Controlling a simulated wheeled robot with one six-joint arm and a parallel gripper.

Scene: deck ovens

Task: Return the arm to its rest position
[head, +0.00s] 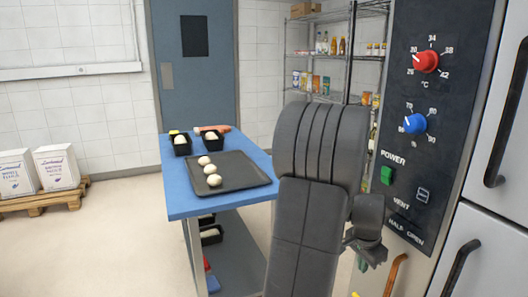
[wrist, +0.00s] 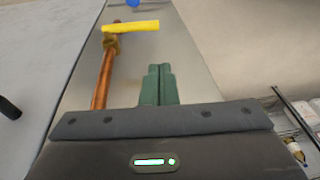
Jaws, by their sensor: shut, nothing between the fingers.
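My dark grey arm (head: 318,180) rises large in the middle of the head view, beside the oven's control panel. My gripper shows in the wrist view as two green fingers (wrist: 159,84) pressed together, with nothing between them. They point along a grey panel surface. A copper-coloured lever (wrist: 104,75) with a brass joint and a yellow bar on top stands just left of the fingers, apart from them in the picture. An orange-brown lever (head: 396,273) also shows at the lower right of the head view, beside my wrist.
The control panel (head: 408,165) has red and blue knobs and a green button, close on the right. Oven doors with dark handles (head: 508,110) stand beyond. Left of my arm, a blue table (head: 185,208) holds a dark tray (head: 240,182) with dough balls. The left floor is mostly clear.

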